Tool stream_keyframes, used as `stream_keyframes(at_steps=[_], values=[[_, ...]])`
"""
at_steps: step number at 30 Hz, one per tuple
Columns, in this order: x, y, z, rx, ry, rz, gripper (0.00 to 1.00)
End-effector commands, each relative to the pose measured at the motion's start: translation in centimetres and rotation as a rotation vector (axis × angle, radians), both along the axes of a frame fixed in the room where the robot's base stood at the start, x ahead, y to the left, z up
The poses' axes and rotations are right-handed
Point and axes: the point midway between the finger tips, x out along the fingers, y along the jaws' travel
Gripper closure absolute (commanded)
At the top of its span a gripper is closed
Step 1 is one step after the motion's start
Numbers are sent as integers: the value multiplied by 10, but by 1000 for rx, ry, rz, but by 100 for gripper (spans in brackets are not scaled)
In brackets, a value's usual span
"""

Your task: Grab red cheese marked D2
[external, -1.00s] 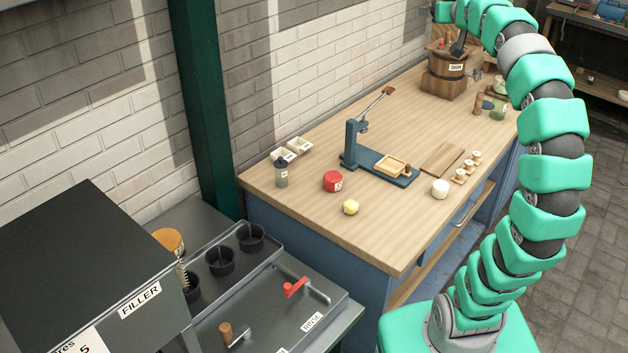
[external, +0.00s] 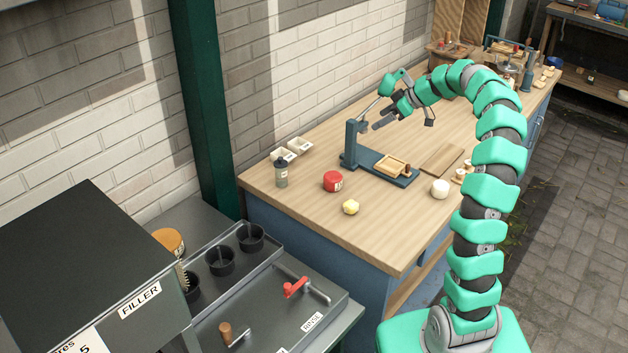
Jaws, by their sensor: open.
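The red cheese (external: 333,181) is a short round block with a small pale label on its right side. The label is too small to read. It stands on the wooden bench top (external: 300,208), left of the blue press (external: 372,170). My gripper (external: 405,122) is open and empty, in the air above and behind the press, up and to the right of the red cheese and well apart from it.
A yellow piece (external: 351,207) lies just in front of the red cheese. A grey-green jar (external: 281,174) and white dishes (external: 291,149) stand to its left. A white round cheese (external: 440,188) and a wooden board (external: 441,160) are at the right. The front left bench top is clear.

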Motion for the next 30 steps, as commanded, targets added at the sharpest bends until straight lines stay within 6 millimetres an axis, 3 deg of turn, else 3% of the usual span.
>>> stream_keyframes(at_steps=[1, 12, 16, 22, 30], values=[[3, 3, -23, 22, 11, 49, 17], [12, 12, -133, 211, -66, 357, 17], [12, 12, -154, 259, -105, 413, 17], [12, 13, -166, 287, -136, 443, 17], [11, 53, -184, 289, -133, 447, 17]])
